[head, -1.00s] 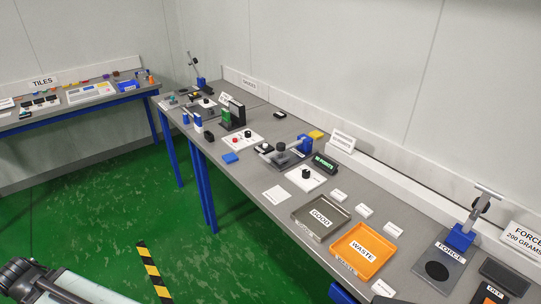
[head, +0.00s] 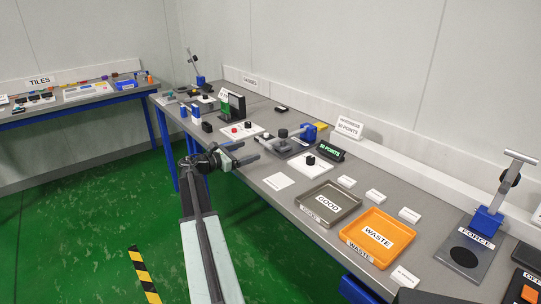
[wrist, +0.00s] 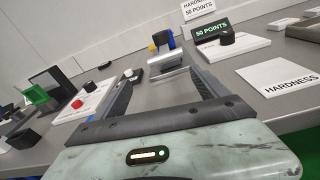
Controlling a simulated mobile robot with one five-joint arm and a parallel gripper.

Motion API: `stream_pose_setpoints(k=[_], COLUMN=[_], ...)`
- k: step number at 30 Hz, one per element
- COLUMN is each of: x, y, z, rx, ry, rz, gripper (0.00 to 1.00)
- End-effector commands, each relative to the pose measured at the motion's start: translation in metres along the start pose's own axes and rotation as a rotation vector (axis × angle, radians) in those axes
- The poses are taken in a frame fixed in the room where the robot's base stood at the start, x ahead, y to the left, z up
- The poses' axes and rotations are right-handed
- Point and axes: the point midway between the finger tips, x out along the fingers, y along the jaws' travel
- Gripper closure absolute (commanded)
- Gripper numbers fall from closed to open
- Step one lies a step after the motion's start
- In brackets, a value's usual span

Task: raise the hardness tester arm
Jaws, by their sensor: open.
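The hardness tester (head: 310,133) stands on the bench, with a blue body, a grey base plate and an arm lying low, roughly level over the plate. In the wrist view the tester's grey arm end (wrist: 168,60) appears beyond and between my fingertips, with the blue body behind it. My gripper (head: 250,151) is open and empty, its fingers pointing at the tester from the front left. It is apart from the tester. In the wrist view my gripper (wrist: 163,70) has a finger on each side.
A green-lit display (head: 331,149) reading 50 POINTS and a white knob box (head: 311,164) stand right of the tester. A white box with red and black knobs (head: 241,131) lies to its left. A GOOD tray (head: 345,190) and orange WASTE tray (head: 401,245) are nearer right.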

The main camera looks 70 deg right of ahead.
Motion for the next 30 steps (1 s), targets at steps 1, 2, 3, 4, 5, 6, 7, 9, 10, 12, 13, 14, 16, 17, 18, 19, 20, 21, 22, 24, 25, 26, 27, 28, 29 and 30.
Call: stream_pose_setpoints(k=[1, 2, 3, 4, 5, 6, 7, 9, 10, 12, 13, 14, 16, 17, 18, 19, 20, 21, 22, 24, 25, 26, 27, 28, 29, 30], x=[0.021, 0.029, 0.035, 0.038, 0.04, 0.04, 0.041, 0.044, 0.047, 0.058, 0.064, 0.07, 0.083, 0.088, 0.095, 0.1, 0.103, 0.107, 0.11, 0.114, 0.115, 0.116, 0.116, 0.116, 0.115, 0.115], y=[-0.005, -0.008, -0.01, -0.011, -0.012, -0.012, -0.012, -0.012, -0.012, -0.011, -0.011, -0.012, -0.012, -0.012, -0.012, -0.012, -0.012, -0.012, -0.012, -0.013, -0.013, -0.013, -0.013, -0.013, -0.013, -0.013], z=[0.002, 0.007, 0.011, 0.014, 0.016, 0.017, 0.018, 0.018, 0.019, 0.019, 0.02, 0.021, 0.021, 0.022, 0.023, 0.023, 0.023, 0.024, 0.024, 0.024, 0.024, 0.024, 0.024, 0.024, 0.024, 0.024], rx=[-0.049, -0.076, -0.102, -0.114, -0.122, -0.126, -0.127, -0.125, -0.125, -0.124, -0.124, -0.123, -0.123, -0.123, -0.122, -0.122, -0.122, -0.122, -0.122, -0.122, -0.122, -0.122, -0.121, -0.121, -0.121, -0.121], ry=[-0.04, -0.059, -0.077, -0.085, -0.091, -0.094, -0.094, -0.093, -0.093, -0.092, -0.092, -0.092, -0.091, -0.091, -0.091, -0.091, -0.091, -0.091, -0.09, -0.09, -0.09, -0.09, -0.09, -0.09, -0.09, -0.09], rz=[-0.016, -0.022, -0.027, -0.029, -0.031, -0.032, -0.032, -0.032, -0.033, -0.032, -0.032, -0.033, -0.032, -0.032, -0.033, -0.032, -0.031, -0.03, -0.03, -0.03, -0.03, -0.03, -0.03, -0.03, -0.029, -0.029], gripper=[0.16, 0.16, 0.16, 0.16, 0.16, 0.16, 0.16, 0.16, 0.16, 0.16, 0.16, 0.16, 0.16, 0.16, 0.16, 0.16, 0.16, 0.16, 0.16, 0.16, 0.16, 0.16, 0.16, 0.16, 0.16, 0.16])
